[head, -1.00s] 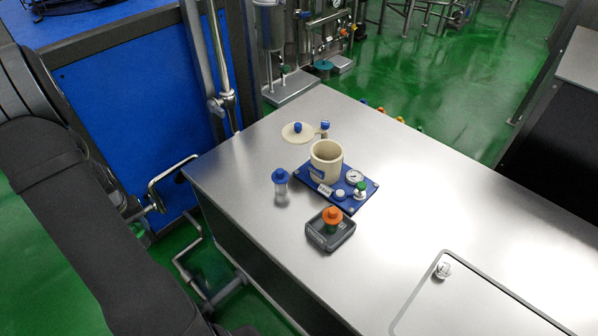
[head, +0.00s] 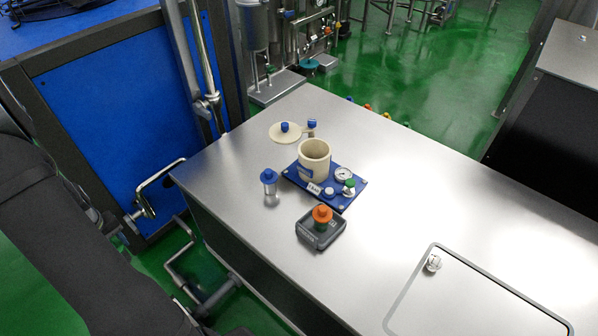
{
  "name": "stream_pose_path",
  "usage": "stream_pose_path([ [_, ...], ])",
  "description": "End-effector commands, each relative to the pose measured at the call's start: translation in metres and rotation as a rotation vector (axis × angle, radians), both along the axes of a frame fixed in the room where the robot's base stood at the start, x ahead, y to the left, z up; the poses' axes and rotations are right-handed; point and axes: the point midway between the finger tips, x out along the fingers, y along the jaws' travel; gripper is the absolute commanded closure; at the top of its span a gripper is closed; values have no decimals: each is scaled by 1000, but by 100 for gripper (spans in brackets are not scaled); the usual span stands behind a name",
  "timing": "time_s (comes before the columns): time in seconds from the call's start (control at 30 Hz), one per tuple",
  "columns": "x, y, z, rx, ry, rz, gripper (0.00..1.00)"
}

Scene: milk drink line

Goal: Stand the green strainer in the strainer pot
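The strainer pot (head: 315,170) is a beige open cylinder. It stands upright on a blue base plate near the middle of the steel table in the head view. A second strainer with a blue cap and a greyish body (head: 269,186) stands on the table left of the pot. Nothing shows above the pot's rim. My gripper is out of view; only my dark arm shows at the left.
A beige lid with a blue knob (head: 279,135) lies behind the pot, with a small blue-topped part (head: 312,125) next to it. A gauge (head: 343,174) and a green-topped valve (head: 349,186) sit right of the pot. The steel table (head: 440,200) is clear to the right.

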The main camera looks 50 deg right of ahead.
Motion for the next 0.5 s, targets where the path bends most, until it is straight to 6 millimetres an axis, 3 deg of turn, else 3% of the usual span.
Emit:
stream_pose_path([
  [0.33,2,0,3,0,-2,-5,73],
  [0.5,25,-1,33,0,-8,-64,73],
])
